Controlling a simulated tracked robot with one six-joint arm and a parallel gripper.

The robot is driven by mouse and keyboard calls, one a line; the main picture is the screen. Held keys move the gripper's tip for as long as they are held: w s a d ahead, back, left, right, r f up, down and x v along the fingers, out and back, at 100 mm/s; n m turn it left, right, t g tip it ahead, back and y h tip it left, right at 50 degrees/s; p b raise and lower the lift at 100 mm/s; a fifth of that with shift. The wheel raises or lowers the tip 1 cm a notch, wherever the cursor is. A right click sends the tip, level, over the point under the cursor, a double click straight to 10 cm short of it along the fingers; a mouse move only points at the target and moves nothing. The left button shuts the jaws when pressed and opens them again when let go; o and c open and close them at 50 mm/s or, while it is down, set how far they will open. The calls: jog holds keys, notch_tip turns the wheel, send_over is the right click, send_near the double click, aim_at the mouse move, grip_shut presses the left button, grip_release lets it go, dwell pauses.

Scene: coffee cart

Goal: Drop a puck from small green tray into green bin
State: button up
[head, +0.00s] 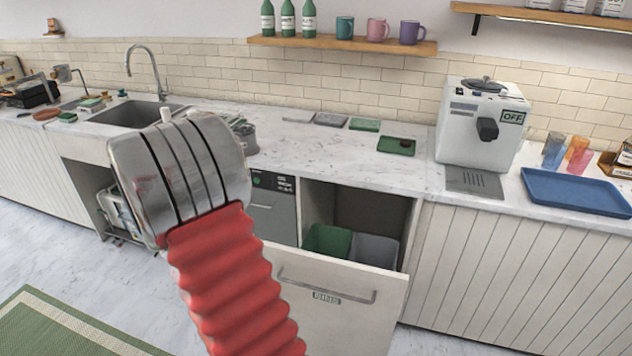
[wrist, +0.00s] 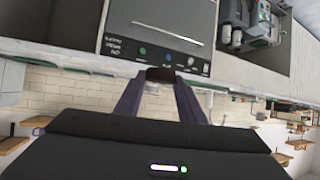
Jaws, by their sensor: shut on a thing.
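The small green tray (head: 388,147) lies on the counter left of the coffee machine, with a dark round spot, perhaps a puck (head: 407,144), on it. The green bin (head: 327,241) sits in the pulled-out drawer below the counter, left of a grey bin. In the wrist view my gripper (wrist: 160,88) is shut on a small dark thing (wrist: 160,74), which looks like a puck. Behind it in that view is the dishwasher front. In the head view my own arm hides the gripper and what it holds.
The open drawer front (head: 340,294) juts into the floor space, with the grey bin (head: 375,249) inside. The dishwasher (head: 273,206) is left of it. The coffee machine (head: 485,125) and blue tray (head: 575,192) stand on the right counter. A rug (head: 60,325) lies lower left.

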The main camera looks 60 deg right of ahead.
jog(key=s+d+f+m+g, duration=0.1)
jog(key=s+d+m+g, duration=0.3)
jog(key=s+d, duration=0.7)
jog(key=s+d+f+m+g, duration=0.2)
jog(key=s+d+m+g, duration=0.2)
jog(key=s+d, duration=0.7)
jog(key=d, duration=0.7)
jog(key=shift+d+h, duration=0.35)
jog(key=shift+h, duration=0.05)
jog(key=shift+s, duration=0.1)
jog(key=shift+f, duration=2.95)
jog(key=o, duration=1.1)
jog(key=shift+a+r, duration=0.1)
jog(key=shift+a, duration=0.05)
jog(key=v, duration=1.3)
jog(key=shift+w+a, duration=0.25)
jog(key=shift+a, duration=0.05)
